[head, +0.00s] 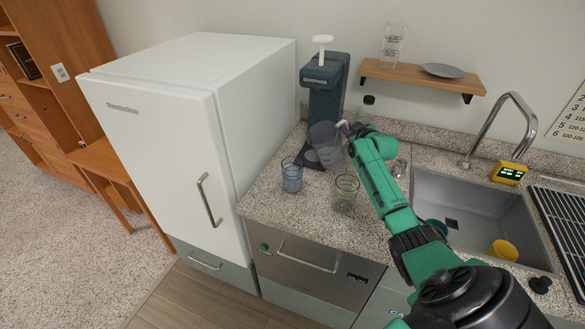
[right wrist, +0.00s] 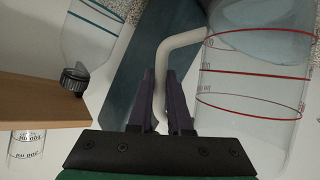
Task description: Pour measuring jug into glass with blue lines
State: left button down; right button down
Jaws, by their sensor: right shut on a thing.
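The measuring jug (head: 325,145) is clear, with red lines and a pale handle. It is held in front of the dark dispenser and looks somewhat tilted; its height above the counter is hard to tell. My right gripper (head: 349,130) is shut on the handle; in the right wrist view the fingers (right wrist: 165,100) pinch it, with the jug body (right wrist: 250,85) to the right. Grey-blue contents seem to show inside. The glass with blue lines (head: 292,178) stands upright on the counter, left of and below the jug in the head view. My left gripper is not in view.
A glass with green lines (head: 345,190) stands close by on the right. The dark dispenser (head: 325,90) is behind the jug. A white fridge (head: 165,125) borders the counter on the left, a sink (head: 470,205) on the right. A wooden shelf (head: 415,77) hangs above.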

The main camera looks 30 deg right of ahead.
jog(key=d+f+m+b, duration=0.1)
jog(key=b, duration=0.1)
jog(key=d+f+m+y+b, duration=0.1)
jog(key=f+b, duration=0.1)
jog(key=d+f+m+y+b, duration=0.1)
jog(key=b, duration=0.2)
jog(key=shift+w+f+g, duration=0.1)
jog(key=shift+f+g, duration=0.2)
jog(key=shift+f, duration=0.05)
jog(key=shift+r, duration=0.2)
